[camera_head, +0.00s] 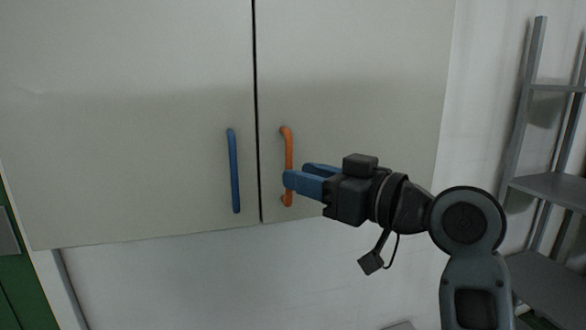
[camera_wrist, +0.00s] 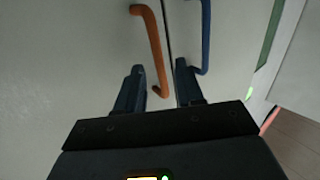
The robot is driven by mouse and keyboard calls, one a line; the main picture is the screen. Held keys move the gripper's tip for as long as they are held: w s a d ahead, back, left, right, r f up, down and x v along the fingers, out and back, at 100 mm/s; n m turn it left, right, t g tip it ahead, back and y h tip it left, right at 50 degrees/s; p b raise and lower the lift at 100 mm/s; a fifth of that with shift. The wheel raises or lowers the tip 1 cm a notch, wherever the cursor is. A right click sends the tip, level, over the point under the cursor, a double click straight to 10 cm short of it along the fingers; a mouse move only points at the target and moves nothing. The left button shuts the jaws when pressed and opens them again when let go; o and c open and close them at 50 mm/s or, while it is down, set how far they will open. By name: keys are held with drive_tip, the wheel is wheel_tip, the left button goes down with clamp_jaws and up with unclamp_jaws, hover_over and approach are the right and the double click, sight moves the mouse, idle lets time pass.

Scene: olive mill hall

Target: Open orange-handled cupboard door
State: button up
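The orange handle (camera_head: 289,148) is a vertical bar near the left edge of the right cupboard door (camera_head: 360,70). The door looks shut, with a thin dark seam beside it. My gripper (camera_head: 297,174) is at the lower part of the handle, coming from the right, and one blue finger hides a piece of the bar. In the wrist view my gripper (camera_wrist: 160,68) is open, and the lower end of the orange handle (camera_wrist: 154,50) shows between the two fingers with gaps on both sides. I cannot tell how deep the bar sits between them.
The left cupboard door (camera_head: 120,110) has a blue handle (camera_head: 235,170), just left of the seam and close to my fingers. A grey shelf rack (camera_head: 550,185) stands at the right. Bare white wall (camera_head: 200,285) lies below the cupboard. Something green (camera_head: 20,270) is at the far left.

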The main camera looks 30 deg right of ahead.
drive_tip(key=shift+x, duration=1.3)
drive_tip(key=shift+c, duration=0.4)
clamp_jaws()
